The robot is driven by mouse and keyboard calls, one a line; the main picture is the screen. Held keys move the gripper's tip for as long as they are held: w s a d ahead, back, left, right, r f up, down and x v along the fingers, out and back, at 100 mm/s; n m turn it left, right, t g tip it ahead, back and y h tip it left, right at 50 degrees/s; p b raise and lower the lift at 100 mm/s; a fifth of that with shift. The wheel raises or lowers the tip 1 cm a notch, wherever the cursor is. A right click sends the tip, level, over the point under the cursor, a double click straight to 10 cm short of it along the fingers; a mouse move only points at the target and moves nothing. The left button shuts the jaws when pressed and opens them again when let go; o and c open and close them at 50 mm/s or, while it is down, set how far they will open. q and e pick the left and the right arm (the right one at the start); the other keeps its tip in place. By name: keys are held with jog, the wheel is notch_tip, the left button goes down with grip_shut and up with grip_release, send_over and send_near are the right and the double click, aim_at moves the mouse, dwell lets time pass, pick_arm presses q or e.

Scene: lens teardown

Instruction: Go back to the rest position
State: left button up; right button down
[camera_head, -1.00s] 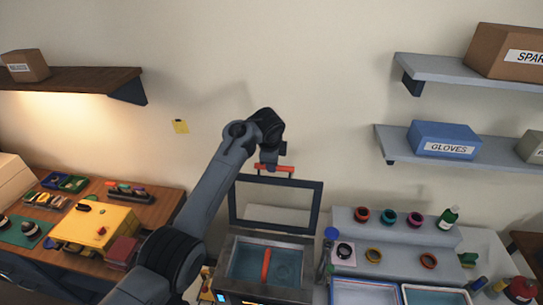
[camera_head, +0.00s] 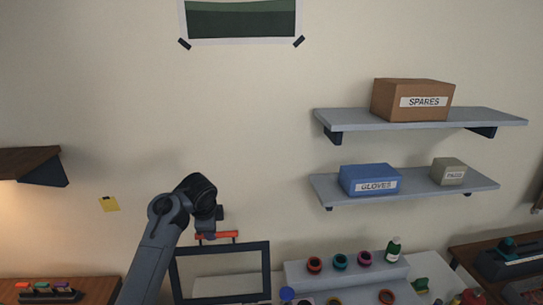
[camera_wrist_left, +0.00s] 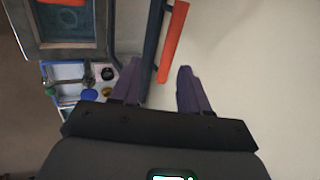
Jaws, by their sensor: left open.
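My left gripper (camera_head: 211,224) hangs in the head view just above the top of a raised dark lid frame (camera_head: 266,271). A red-orange handle bar (camera_head: 217,236) shows at the lid's top edge, right below the gripper. In the left wrist view my left gripper (camera_wrist_left: 158,78) is open, with two purple-grey fingers spread. The red bar (camera_wrist_left: 173,42) and dark lid edge (camera_wrist_left: 152,40) lie beyond the fingertips, and nothing shows clamped. The tank with blue liquid (camera_wrist_left: 70,22) is at upper left there. My right gripper is not in view.
Shelves at right hold a SPARES box (camera_head: 412,100), a blue GLOVES box (camera_head: 369,180) and a small box (camera_head: 448,171).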

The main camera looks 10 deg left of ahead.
pick_arm(q)
jog(key=s+f+n+p, duration=0.3)
jog(key=s+f+n, duration=0.4)
jog(key=s+f, duration=1.4)
jog(key=s+d+r+n+p, duration=0.1)
jog(key=s+n, duration=0.2)
jog(key=s, duration=1)
jog(key=s+d+r+n+g+h+p, duration=0.1)
jog(key=s+n, duration=0.2)
jog(key=s, duration=1)
jog(key=shift+s+r, duration=0.25)
jog(key=shift+r, duration=0.1)
jog(key=shift+d, duration=0.1)
